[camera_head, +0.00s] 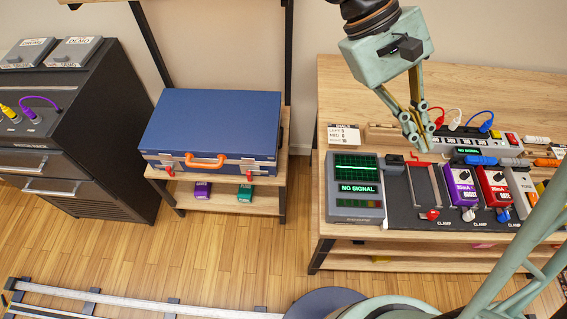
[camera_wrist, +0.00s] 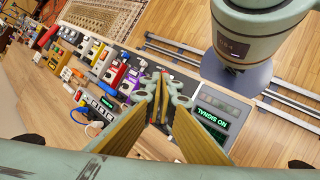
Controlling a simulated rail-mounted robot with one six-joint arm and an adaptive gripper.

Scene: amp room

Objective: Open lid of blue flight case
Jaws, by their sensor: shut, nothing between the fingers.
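The blue flight case (camera_head: 215,126) lies flat on a low wooden shelf left of the workbench. Its lid is down. An orange handle (camera_head: 205,160) and metal latches show on its front, with small red parts near both front corners. My gripper (camera_head: 415,146) is over the workbench, right of the case and well apart from it. Its fingers point down beside the screen unit and the clamp bay. In the wrist view my gripper (camera_wrist: 160,80) shows its fingertips together with nothing held. The case is not visible in the wrist view.
The workbench holds a "NO SIGNAL" screen unit (camera_head: 355,188), an empty clamp bay (camera_head: 425,185), a purple pedal (camera_head: 461,187) and a red pedal (camera_head: 494,187). A black cabinet (camera_head: 75,120) stands left of the case. Shelf posts rise behind the case. Floor between case and bench is clear.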

